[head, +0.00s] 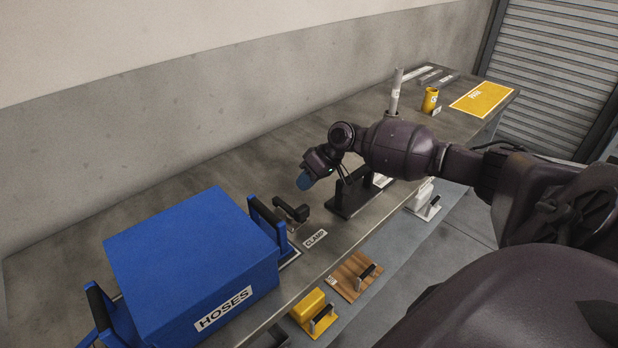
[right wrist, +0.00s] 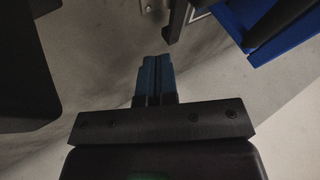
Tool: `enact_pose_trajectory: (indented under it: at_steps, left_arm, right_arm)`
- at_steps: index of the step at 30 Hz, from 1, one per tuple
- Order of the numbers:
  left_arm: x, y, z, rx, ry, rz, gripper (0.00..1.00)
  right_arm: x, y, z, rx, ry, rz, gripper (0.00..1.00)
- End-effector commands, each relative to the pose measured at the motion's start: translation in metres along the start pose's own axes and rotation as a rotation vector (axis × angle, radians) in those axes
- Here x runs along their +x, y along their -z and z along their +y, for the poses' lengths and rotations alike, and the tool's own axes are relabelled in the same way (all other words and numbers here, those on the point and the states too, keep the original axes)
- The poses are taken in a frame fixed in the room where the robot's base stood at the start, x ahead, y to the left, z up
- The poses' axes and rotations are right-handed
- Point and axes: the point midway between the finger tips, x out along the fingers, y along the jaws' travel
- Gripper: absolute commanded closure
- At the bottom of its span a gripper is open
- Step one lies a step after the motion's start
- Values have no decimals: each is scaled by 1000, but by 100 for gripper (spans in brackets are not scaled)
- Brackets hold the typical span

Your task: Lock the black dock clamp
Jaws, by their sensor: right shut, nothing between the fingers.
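The black dock clamp (head: 291,210) stands on the bench beside the blue dock bracket (head: 267,219), behind a "CLAMP" label (head: 315,238). Its dark arm is raised off the bench top; I cannot tell whether it is locked. My right gripper (head: 304,182) is above the bench, just behind the clamp and apart from it, with its blue fingertips together and empty. In the right wrist view the shut blue fingers (right wrist: 154,78) point toward the clamp's dark end (right wrist: 178,22), with a gap between. My left gripper is not in view.
A large blue box (head: 195,260) marked "HOSES" sits by the bracket. A black stand (head: 352,196) is right of my right gripper. A wooden board (head: 352,277) and a yellow block (head: 308,304) with black handles lie on a lower shelf. A yellow cup (head: 430,99) stands farther back.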

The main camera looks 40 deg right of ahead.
Motion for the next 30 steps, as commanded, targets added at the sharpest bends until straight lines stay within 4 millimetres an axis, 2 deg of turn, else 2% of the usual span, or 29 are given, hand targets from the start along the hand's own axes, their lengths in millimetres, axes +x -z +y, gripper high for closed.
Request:
enact_pose_trajectory:
  at_steps: [1,6,12,30]
  left_arm:
    - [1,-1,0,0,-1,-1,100]
    - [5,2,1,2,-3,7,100]
    - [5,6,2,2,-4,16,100]
    - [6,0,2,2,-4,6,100]
  right_arm:
    - [11,-1,0,0,1,-3,100]
    - [37,-1,0,1,1,-2,100]
    - [55,0,0,0,0,-1,100]
    - [61,0,0,-9,5,-5,100]
